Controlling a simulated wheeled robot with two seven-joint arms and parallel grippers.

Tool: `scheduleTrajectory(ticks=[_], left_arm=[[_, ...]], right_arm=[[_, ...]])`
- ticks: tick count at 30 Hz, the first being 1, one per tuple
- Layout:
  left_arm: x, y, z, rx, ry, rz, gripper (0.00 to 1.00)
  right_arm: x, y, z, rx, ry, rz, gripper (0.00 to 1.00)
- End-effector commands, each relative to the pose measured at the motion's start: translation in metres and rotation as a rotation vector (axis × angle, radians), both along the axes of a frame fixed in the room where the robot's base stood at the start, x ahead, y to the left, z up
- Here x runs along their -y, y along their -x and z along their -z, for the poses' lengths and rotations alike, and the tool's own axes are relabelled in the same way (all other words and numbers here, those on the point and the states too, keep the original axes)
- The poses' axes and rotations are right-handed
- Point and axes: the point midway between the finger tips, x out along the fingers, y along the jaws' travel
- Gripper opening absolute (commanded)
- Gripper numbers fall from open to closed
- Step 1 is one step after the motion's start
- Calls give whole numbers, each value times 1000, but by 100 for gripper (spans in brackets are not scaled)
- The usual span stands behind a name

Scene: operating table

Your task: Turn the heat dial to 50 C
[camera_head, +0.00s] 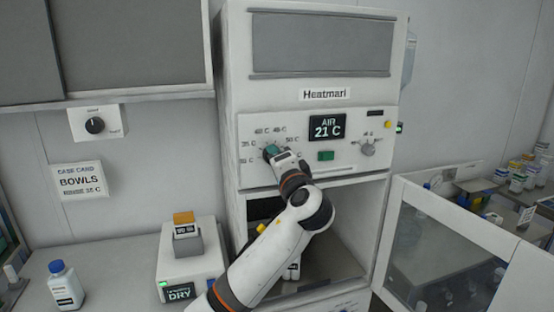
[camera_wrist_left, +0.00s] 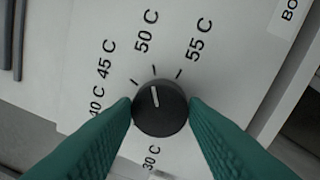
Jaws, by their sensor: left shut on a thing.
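The heat dial (camera_wrist_left: 158,110) is a black round knob with a white pointer line, on the white panel of the warming cabinet (camera_head: 260,172). In the left wrist view the pointer aims close to the 50 C tick, perhaps slightly toward the 45 C side. The 50 C label (camera_wrist_left: 147,32) lies between 45 C (camera_wrist_left: 106,60) and 55 C (camera_wrist_left: 201,40). My left gripper (camera_wrist_left: 161,108) is shut on the dial, one teal finger on each side. In the head view my left gripper (camera_head: 271,152) mostly hides the dial. My right gripper is not in view.
The cabinet display (camera_head: 327,127) reads AIR 21 C. A green button (camera_head: 325,156) and a second knob (camera_head: 368,149) sit right of the dial. An open glass door (camera_head: 440,250) stands at the right. A small dial box (camera_head: 96,125) is on the left wall.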

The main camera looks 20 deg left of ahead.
Motion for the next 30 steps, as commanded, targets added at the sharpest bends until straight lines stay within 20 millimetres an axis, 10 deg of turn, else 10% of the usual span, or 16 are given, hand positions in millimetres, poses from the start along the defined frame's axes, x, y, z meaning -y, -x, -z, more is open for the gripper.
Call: scheduleTrajectory(ticks=[13,14,17,30], left_arm=[[0,0,2,-7,-7,1,17],[0,0,2,-7,-7,1,44],[0,0,1,-6,-7,1,61],[8,10,4,-3,-6,2,61]], right_arm=[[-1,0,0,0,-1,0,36],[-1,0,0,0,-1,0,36],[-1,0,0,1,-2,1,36],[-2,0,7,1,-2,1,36]])
